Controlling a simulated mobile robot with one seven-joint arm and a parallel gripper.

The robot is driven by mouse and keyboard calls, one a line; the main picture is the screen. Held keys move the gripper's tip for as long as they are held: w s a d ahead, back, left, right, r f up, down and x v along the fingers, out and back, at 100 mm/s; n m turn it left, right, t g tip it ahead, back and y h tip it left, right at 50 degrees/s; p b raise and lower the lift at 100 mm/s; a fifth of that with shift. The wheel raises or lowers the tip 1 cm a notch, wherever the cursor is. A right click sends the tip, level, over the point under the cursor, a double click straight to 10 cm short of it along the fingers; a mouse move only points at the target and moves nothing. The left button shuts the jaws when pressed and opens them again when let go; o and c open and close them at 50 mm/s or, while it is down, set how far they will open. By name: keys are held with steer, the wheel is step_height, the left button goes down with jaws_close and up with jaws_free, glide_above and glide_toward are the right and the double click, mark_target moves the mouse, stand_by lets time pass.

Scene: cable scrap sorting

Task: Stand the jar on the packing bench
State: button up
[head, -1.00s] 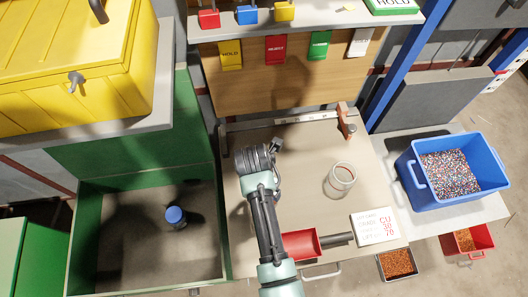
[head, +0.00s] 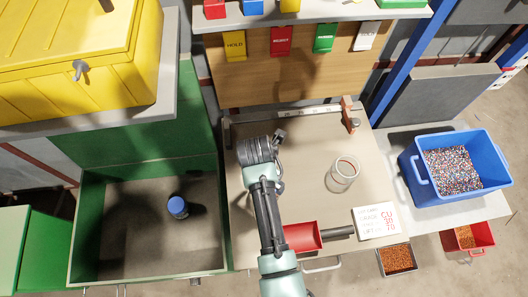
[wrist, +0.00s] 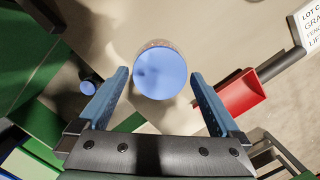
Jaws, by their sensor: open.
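In the wrist view a round blue lid (wrist: 160,72) with a thin brownish rim shows from above, apparently the top of a jar. It lies between the fingers of my gripper (wrist: 159,76), which is open, with a gap on both sides. The jar's body and its height below the fingers cannot be told. My arm hides this spot in the head view. A clear open glass jar (head: 342,174) stands upright on the beige bench (head: 310,200), right of my arm. A blue-capped container (head: 177,207) stands in the green-walled bay (head: 120,272) at left; it also shows small in the wrist view (wrist: 88,87).
A red scoop (head: 303,237) and a white lot card (head: 376,222) lie at the bench front. A blue crate (head: 412,175) of granules stands at right. A clamp-like fixture (head: 350,117) is at the back. Bare bench lies around the glass jar.

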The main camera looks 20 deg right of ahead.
step_height(320, 180, up, 11)
steer(key=a, duration=0.1)
steer(key=shift+s+a, duration=0.25)
steer(key=shift+s, duration=0.15)
steer(key=shift+s+f, duration=0.1)
